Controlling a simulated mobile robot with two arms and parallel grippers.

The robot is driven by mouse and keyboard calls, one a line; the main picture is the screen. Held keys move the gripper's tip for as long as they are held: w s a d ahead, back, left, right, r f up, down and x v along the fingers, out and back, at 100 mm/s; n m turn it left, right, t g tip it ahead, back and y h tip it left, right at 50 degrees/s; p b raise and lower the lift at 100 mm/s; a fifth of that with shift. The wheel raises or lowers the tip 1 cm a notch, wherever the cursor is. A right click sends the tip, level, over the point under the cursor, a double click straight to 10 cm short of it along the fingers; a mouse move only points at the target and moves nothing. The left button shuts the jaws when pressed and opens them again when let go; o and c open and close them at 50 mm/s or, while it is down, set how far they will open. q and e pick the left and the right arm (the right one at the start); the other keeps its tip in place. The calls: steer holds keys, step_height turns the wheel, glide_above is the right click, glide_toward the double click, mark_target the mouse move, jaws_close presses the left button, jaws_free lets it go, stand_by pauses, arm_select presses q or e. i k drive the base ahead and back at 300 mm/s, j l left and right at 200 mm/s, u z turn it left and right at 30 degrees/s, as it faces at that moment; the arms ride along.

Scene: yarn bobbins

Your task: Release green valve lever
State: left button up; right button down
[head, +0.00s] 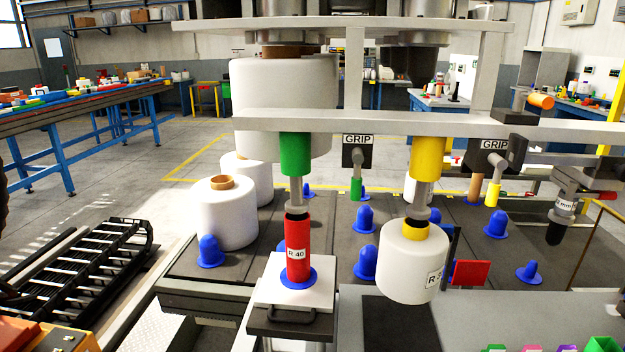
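The green valve lever (356,188) hangs straight down from a dark valve block labelled GRIP (357,150), below the white crossbar of the frame. Nothing is touching its green handle. To its left, a green cylinder (295,154) with a metal rod reaches down to a red tube labelled R 40 (298,240). The tube stands upright on a blue base on a white plate (270,290). I cannot tell whether the rod grips the tube. Neither of my grippers can be made out in the head view.
A yellow valve lever (493,193) hangs under a second GRIP block. A white bobbin (410,265) hangs beneath a yellow cylinder (428,158). More white bobbins (225,220) and several blue pegs (365,262) stand on the dark table. A red-handled device (565,205) is at right.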

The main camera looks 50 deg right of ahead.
mark_target(357, 158)
steer(key=z, duration=1.7)
